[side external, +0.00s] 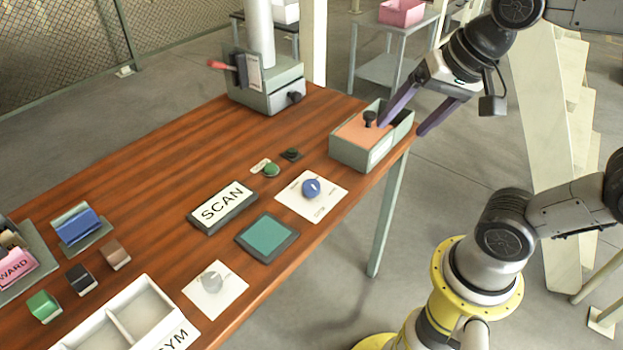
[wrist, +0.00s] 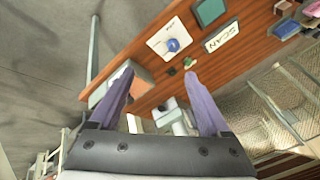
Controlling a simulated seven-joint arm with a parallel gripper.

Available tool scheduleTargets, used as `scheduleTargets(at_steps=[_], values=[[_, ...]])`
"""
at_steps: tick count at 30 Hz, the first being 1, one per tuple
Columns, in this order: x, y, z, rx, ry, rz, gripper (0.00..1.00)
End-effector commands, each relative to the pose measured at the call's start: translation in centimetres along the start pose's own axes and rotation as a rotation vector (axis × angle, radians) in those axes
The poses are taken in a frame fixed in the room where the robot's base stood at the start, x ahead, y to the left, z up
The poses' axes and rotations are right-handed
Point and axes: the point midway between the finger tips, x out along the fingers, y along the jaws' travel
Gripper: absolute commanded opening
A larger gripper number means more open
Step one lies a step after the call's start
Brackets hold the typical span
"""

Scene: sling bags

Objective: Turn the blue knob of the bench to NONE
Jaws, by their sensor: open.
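The blue knob (side external: 311,188) sits on a white labelled plate (side external: 325,207) near the bench's right front edge. Its labels are too small to read surely, so I cannot tell its setting. It also shows in the wrist view (wrist: 173,45), beyond my fingertips. My gripper (side external: 402,118) is open and empty, with two purple fingers spread apart. In the side view it hangs by the grey box at the bench's right end, above and to the right of the knob. In the wrist view the open fingers (wrist: 160,75) point toward the bench. The wooden bench (side external: 160,150) carries all this.
A grey box (side external: 350,155) with an orange top and black knob stands at the bench's right end. A green button (side external: 271,170), a SCAN sign (side external: 222,207), a teal pad (side external: 267,238) and a grey knob (side external: 211,281) lie near the blue knob. A machine (side external: 265,90) stands behind.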

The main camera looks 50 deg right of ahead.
Motion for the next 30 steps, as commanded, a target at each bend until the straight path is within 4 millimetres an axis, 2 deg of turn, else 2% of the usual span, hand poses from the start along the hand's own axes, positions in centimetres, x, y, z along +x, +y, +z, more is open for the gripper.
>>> scheduleTargets(at_steps=[5,8,12,16,21,30], values=[[1.7,-4.0,-3.5,0.4,-0.058,0.086,0.81],[3.5,-6.0,-5.3,0.585,-0.08,0.147,0.81],[7.1,-8.3,-7.2,0.778,-0.101,0.243,0.81],[10.9,-9.8,-8.2,0.86,-0.117,0.33,0.81],[14.8,-10.3,-8.3,0.852,-0.143,0.407,0.81],[17.4,-9.5,-7.3,0.843,-0.159,0.453,0.81]])
